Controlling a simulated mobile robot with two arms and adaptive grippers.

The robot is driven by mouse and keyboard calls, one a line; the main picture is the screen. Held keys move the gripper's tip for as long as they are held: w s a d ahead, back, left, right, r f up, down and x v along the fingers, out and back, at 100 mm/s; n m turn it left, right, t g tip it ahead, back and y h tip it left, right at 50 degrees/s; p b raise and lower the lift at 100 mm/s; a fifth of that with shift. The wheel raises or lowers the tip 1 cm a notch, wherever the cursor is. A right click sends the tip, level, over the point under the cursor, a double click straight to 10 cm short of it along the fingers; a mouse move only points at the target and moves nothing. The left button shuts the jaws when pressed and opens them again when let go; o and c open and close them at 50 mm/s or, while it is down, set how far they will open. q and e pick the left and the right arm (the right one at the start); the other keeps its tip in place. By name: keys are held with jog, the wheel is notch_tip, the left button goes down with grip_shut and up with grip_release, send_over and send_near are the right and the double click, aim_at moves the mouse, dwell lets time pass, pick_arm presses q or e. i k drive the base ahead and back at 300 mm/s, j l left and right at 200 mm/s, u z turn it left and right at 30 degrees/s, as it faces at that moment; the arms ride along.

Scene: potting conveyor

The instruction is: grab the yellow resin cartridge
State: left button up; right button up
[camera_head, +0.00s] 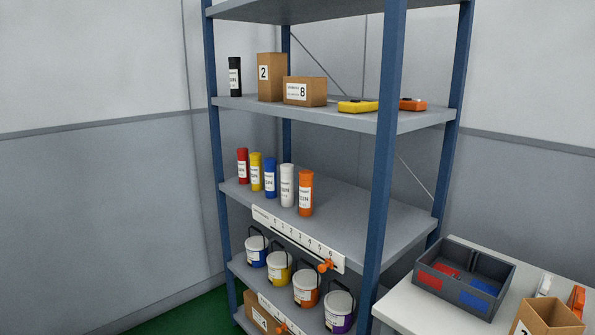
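The yellow resin cartridge (256,172) stands upright on the middle shelf (372,218) of a blue-framed rack. It has a white label and stands second from the left in a row. A red cartridge (242,165) is just to its left and a blue cartridge (270,177) just to its right. A white cartridge (288,186) and an orange cartridge (306,193) follow further right. Neither of my grippers shows in the head view.
A numbered strip with an orange slider (326,266) runs along the shelf's front edge. Lidded buckets (280,269) stand below. The shelf above (344,119) holds boxes and a black cartridge (235,77). A blue post (386,140) stands at front right, beside a table with a grey bin (464,303).

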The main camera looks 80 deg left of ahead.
aim_at(255, 157)
jog(key=u, duration=2.75)
jog(key=i+z, duration=0.1)
jog(key=i, duration=0.9)
